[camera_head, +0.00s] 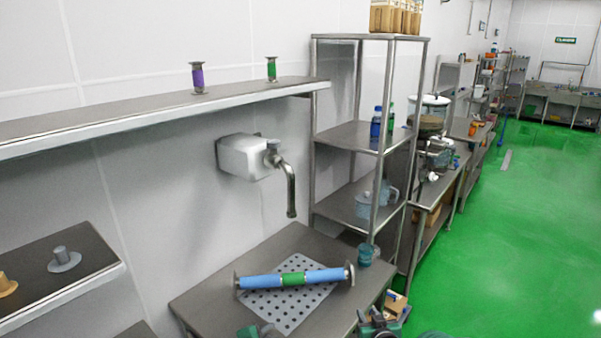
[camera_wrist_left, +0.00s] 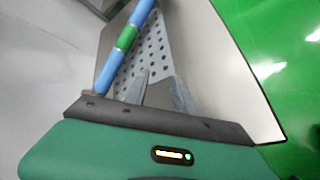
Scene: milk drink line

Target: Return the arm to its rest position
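My right gripper (camera_head: 380,318) shows at the bottom edge of the head view, just off the table's right front corner. It is small and partly cut off, so its finger gap is unclear. My left gripper only partly shows at the bottom edge of the head view, left of the right one. In the left wrist view, the left gripper's two grey fingers (camera_wrist_left: 161,80) stand apart with nothing between them. They point towards a perforated plate (camera_wrist_left: 157,45). A blue tube with a green middle band (camera_head: 292,279) lies across that plate on the steel table (camera_head: 208,290), apart from both grippers.
A bent metal tap (camera_head: 289,185) sticks out from the wall above the table. A small teal cup-like item (camera_head: 366,254) stands at the table's right edge. A tall steel rack (camera_head: 350,135) rises behind it. Wall shelves (camera_head: 110,115) run along the left. Green floor (camera_head: 490,260) is clear at right.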

